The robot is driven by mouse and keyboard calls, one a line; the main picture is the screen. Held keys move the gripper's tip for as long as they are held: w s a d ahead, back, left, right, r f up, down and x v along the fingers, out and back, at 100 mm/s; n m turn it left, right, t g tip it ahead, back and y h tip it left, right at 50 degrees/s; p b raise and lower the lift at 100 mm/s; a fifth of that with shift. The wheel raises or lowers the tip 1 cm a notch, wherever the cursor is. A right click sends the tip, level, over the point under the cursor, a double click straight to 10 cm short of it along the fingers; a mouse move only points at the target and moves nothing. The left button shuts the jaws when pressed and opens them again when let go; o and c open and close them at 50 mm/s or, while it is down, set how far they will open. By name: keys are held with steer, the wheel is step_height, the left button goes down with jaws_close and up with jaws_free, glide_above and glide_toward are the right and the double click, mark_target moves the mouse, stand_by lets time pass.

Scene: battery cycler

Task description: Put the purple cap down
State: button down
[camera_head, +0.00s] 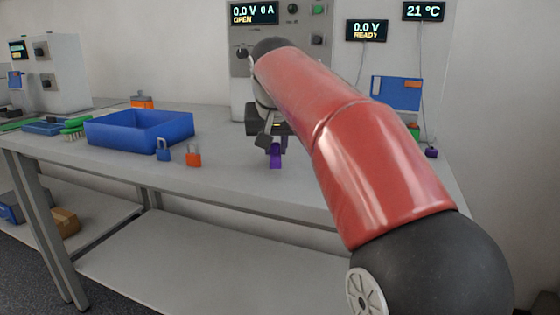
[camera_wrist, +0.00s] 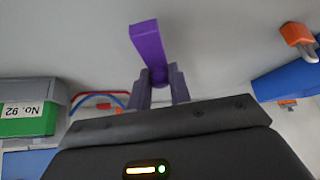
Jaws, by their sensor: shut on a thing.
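The purple cap (camera_wrist: 150,45) is held between the two fingers of my gripper (camera_wrist: 160,88) in the wrist view; it is a long piece that sticks out past the fingertips. In the head view the purple cap (camera_head: 276,157) shows below my gripper (camera_head: 274,142), over the bench top near its front part. My gripper is shut on it. I cannot tell whether the cap touches the bench. My red arm hides part of the bench to the right.
A blue bin (camera_head: 140,130) stands on the bench (camera_head: 230,180) at left. A blue padlock (camera_head: 163,152) and an orange padlock (camera_head: 193,158) lie between it and my gripper. A small purple thing (camera_head: 431,153) lies at far right. Bare bench lies around the cap.

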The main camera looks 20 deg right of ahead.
step_height(320, 180, down, 3)
steer(key=shift+w+r+b, duration=0.1)
steer(key=shift+r+b, duration=0.05)
steer(key=shift+b, duration=0.6)
steer(key=shift+r, duration=0.2)
steer(key=shift+f, duration=0.1)
steer(key=c, duration=1.3)
jaws_free()
steer(key=shift+r, duration=0.25)
steer(key=p+v, duration=0.2)
steer(key=v, duration=0.9)
steer(key=shift+s+r, duration=0.3)
